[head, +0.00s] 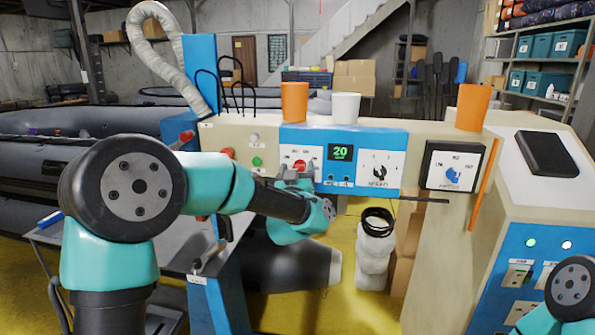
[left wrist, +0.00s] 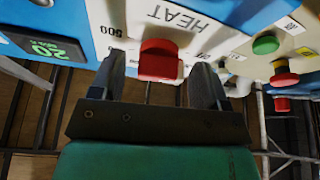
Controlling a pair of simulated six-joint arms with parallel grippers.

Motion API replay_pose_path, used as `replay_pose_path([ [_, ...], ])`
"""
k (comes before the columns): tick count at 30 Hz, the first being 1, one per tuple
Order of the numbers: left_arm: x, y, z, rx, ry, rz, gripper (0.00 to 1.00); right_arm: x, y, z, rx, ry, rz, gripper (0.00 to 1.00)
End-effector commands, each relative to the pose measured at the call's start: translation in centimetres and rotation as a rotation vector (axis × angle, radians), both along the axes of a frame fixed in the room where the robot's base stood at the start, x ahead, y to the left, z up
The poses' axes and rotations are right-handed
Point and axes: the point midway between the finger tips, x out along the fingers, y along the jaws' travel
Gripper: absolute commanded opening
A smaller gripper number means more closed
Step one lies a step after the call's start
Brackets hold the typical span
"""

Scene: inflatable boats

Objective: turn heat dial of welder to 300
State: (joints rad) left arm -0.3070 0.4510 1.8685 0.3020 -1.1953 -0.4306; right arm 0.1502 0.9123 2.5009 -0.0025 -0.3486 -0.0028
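The welder's blue control panel (head: 345,141) faces me in the middle of the head view. Its red heat dial (head: 300,166) sits on a white plate at the left, partly hidden by my left gripper (head: 296,178). In the left wrist view the red dial (left wrist: 159,60) is close, below the upside-down word HEAT (left wrist: 178,17). My left gripper (left wrist: 158,80) is open, one finger on each side of the dial, with gaps visible. A scale number is printed left of the dial. The green display (head: 341,152) reads 20. My right gripper is out of view.
A second dial plate (head: 379,171) is right of the display, and a blue dial (head: 453,173) is further right. Red and green buttons (head: 257,161) are left of the panel. Orange (head: 294,102) and white (head: 345,107) cups stand on top of the machine.

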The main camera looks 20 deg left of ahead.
Motion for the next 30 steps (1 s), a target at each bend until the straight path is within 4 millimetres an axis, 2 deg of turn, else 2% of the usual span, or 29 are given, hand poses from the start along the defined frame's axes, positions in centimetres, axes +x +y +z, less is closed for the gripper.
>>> replay_pose_path([
  [2, -0.01, -0.01, 0.01, 0.000, 0.000, 0.000, 0.62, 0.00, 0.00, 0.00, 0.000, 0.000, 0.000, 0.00],
  [15, -0.03, -0.01, -0.01, 0.000, 0.000, 0.000, 0.20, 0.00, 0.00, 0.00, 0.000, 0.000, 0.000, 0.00],
  [23, -0.04, 0.00, -0.02, 0.020, 0.002, 0.001, 0.20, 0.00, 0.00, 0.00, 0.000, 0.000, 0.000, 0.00],
  [30, -0.05, 0.01, -0.02, 0.108, 0.009, -0.001, 0.20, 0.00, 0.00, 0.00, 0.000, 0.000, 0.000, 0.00],
])
